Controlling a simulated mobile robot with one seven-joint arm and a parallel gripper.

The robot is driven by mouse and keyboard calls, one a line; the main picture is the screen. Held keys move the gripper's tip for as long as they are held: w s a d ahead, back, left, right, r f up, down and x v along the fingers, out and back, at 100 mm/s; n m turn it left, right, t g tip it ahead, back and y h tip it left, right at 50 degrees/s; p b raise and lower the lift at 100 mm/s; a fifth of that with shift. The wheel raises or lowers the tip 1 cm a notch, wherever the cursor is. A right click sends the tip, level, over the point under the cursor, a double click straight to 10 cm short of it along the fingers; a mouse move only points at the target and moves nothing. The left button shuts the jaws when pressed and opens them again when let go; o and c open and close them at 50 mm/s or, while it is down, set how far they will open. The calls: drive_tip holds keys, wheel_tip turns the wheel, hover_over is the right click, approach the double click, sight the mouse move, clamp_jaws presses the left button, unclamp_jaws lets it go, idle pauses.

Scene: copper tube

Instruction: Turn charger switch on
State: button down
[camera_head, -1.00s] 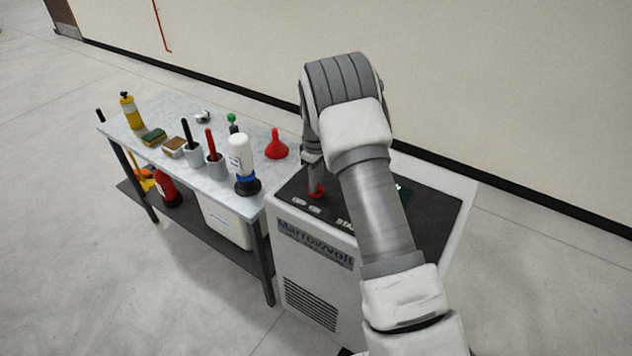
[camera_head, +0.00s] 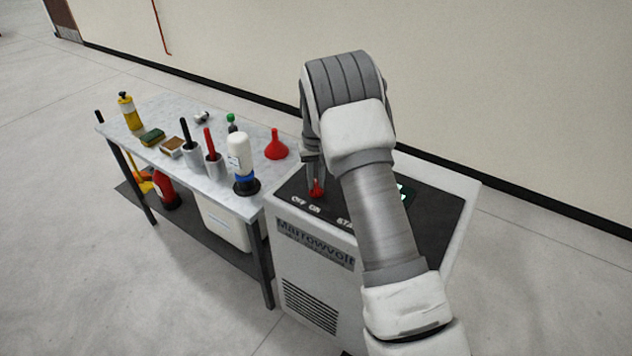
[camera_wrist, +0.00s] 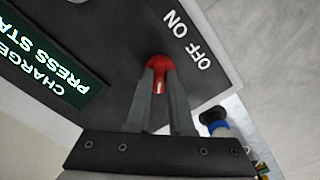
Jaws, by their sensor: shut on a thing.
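The charger (camera_head: 316,277) is a pale cabinet with a dark sloping top panel, right of the table in the head view. Its red switch knob (camera_head: 317,188) sits near the panel's left end, behind the white OFF and ON labels. In the wrist view, the knob (camera_wrist: 158,62) has a white mark, and the ON label (camera_wrist: 173,23) and OFF label (camera_wrist: 198,55) lie to its upper right. My gripper (camera_wrist: 159,76) is shut on the knob, one finger on each side. A lit green display (camera_wrist: 50,70) shows partly cut-off text. In the head view my arm hides most of it.
A table (camera_head: 105,131) stands left of the charger. It holds a red funnel (camera_head: 276,147), a white bottle (camera_head: 241,160), brushes in pots, a sponge and a yellow bottle (camera_head: 130,112). A wall runs behind. The floor in front is clear.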

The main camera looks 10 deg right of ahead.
sight(316, 183)
drive_tip(key=shift+m, duration=1.3)
drive_tip(key=c, duration=0.8)
unclamp_jaws()
drive_tip(key=shift+r, duration=0.1)
wheel_tip(316, 183, up, 17)
drive_tip(key=shift+r, duration=0.15)
